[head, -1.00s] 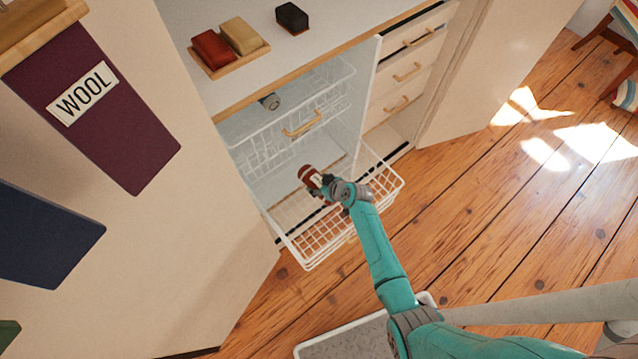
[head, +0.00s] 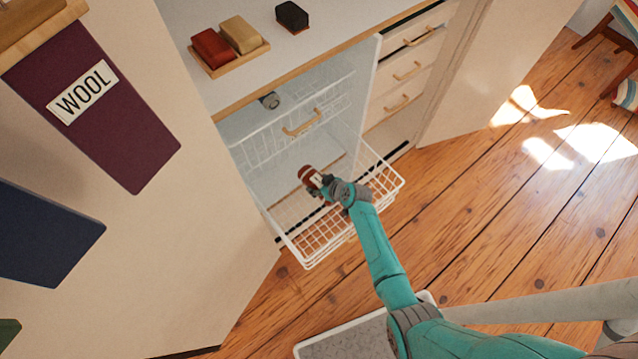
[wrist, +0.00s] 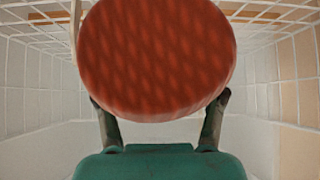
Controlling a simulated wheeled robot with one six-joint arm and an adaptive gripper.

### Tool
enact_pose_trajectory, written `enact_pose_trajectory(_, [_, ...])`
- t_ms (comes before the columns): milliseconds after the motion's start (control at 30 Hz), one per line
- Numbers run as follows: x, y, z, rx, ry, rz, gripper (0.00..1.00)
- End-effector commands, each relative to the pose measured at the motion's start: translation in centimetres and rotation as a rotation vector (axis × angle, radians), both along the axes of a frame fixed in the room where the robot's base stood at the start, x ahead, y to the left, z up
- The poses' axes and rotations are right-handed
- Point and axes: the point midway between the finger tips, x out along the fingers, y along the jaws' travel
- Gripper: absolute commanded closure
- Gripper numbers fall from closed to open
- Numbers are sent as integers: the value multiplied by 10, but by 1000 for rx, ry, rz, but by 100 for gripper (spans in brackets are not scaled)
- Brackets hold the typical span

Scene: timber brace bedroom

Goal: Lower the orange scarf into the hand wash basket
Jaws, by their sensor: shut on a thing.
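The orange scarf is a rolled, rust-orange bundle (wrist: 155,60) filling the upper middle of the wrist view, its round end facing the camera. My gripper (wrist: 158,105) is shut on it, with one dark finger on each side. In the head view the scarf (head: 307,176) is small and partly hidden by my gripper (head: 323,184). Both are over a pulled-out white wire basket (head: 318,245), the lower of two. Its label is not visible, so I cannot tell whether it is the hand wash basket. The scarf's height above its floor is unclear.
An upper wire basket (head: 262,141) with a wooden handle (head: 302,122) is above and behind the scarf. Wire mesh (wrist: 275,12) crosses the top of the wrist view. An open cupboard door (head: 470,70) stands to the right. Wooden floor (head: 520,240) is clear at right.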

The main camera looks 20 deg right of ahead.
Motion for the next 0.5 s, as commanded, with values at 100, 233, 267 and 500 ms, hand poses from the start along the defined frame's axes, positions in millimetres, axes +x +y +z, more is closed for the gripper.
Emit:
enact_pose_trajectory(100, [0, 0, -1, 0, -1, 0, 72])
enact_pose_trajectory(233, [0, 0, -3, 0, 0, 0, 72])
enact_pose_trajectory(267, [0, 0, -4, 0, 0, 0, 72])
enact_pose_trajectory(500, [0, 0, -7, 0, 0, -1, 72])
